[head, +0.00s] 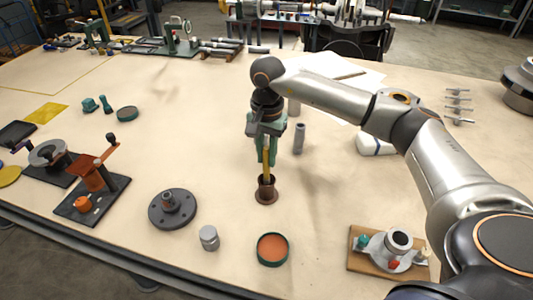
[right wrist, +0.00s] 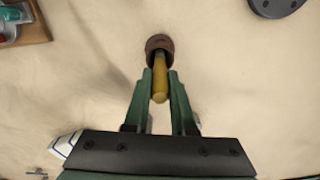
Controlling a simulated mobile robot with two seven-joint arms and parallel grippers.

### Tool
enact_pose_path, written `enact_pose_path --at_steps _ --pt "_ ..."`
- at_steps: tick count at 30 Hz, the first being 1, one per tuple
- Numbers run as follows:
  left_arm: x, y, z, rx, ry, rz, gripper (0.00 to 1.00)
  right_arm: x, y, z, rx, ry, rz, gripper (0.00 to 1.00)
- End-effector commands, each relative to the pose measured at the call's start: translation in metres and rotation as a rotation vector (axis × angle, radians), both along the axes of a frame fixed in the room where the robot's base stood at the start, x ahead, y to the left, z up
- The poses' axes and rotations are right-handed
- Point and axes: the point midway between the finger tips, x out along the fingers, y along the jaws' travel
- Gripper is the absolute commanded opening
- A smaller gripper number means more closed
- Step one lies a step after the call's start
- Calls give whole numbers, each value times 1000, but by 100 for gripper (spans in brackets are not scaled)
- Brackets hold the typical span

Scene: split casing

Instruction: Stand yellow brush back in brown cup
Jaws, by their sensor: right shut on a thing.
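My right gripper (head: 267,158) points down over the table and is shut on the yellow brush (head: 266,170). The brush is roughly upright, with its lower end at the mouth of the brown cup (head: 267,193). The cup stands upright on the table directly below the gripper. In the right wrist view the brush's yellow handle (right wrist: 160,88) lies between the green fingers (right wrist: 160,80), and its far end reaches into the brown cup (right wrist: 157,42). How deep it sits inside is hidden. My left gripper is not in view.
A dark flanged disc (head: 172,208) stands left of the cup. A grey jar (head: 209,238) and a round orange-topped tin (head: 272,249) are in front. A grey cylinder (head: 299,138) stands behind to the right. A wooden board with metal parts (head: 372,264) lies front right.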

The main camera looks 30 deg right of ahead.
Motion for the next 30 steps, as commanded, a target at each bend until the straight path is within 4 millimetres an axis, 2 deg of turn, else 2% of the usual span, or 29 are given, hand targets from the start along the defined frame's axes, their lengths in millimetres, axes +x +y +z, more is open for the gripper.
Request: enact_pose_path --at_steps 4,5,14,23,26,30 --pt "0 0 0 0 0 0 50 0 0 0 0 0 0 0" --pt "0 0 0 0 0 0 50 0 0 0 0 0 0 25" --pt "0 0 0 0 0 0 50 0 0 0 0 0 0 59" --pt "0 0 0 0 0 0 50 0 0 2 1 -1 0 59" --pt "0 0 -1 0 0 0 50 1 0 12 0 -4 -1 59" --pt "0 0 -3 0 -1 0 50 2 0 38 1 -7 -1 59"
